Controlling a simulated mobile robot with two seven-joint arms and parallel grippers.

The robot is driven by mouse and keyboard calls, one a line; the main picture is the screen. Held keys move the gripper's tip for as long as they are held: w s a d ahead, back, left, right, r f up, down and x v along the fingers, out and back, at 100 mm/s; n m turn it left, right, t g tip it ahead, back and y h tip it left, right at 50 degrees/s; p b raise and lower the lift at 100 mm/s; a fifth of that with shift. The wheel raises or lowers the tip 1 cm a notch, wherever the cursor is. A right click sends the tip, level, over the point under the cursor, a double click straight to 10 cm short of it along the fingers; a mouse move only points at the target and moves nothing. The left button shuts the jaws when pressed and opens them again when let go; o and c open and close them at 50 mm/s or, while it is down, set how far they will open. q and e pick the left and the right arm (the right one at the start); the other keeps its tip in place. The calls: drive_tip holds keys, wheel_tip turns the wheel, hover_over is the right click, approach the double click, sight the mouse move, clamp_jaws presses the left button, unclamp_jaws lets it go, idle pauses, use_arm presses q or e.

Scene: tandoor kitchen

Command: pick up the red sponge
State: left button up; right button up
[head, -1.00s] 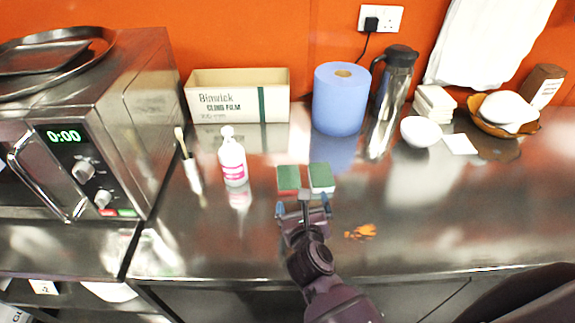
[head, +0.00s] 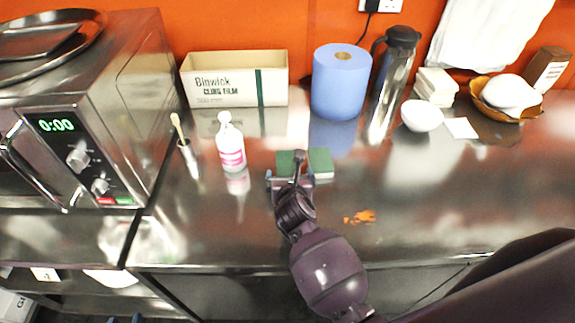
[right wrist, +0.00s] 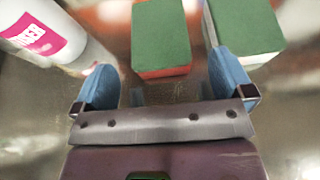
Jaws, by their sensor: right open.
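The red sponge has a green top and a red body. It lies flat on the steel counter in the head view (head: 284,161) and at the top middle of the right wrist view (right wrist: 161,40). My right gripper (head: 289,180) is open and empty on the near side of it. In the wrist view the sponge stands ahead of the gap between the blue fingers, apart from the palm. My arm partly hides it in the head view. Two small blue tips at the bottom left edge of the head view may be my left gripper.
A second sponge, green over white, lies just right of the red one (head: 320,161), close to the right finger. A white bottle with a pink label (head: 231,145) stands to the left. A blue paper roll (head: 340,85) stands behind. An orange spill (head: 359,217) lies to the right.

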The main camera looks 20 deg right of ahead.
sight(288, 171)
drive_tip(key=shift+x, duration=1.9)
drive_tip(key=shift+c, duration=0.2)
drive_tip(key=c, duration=1)
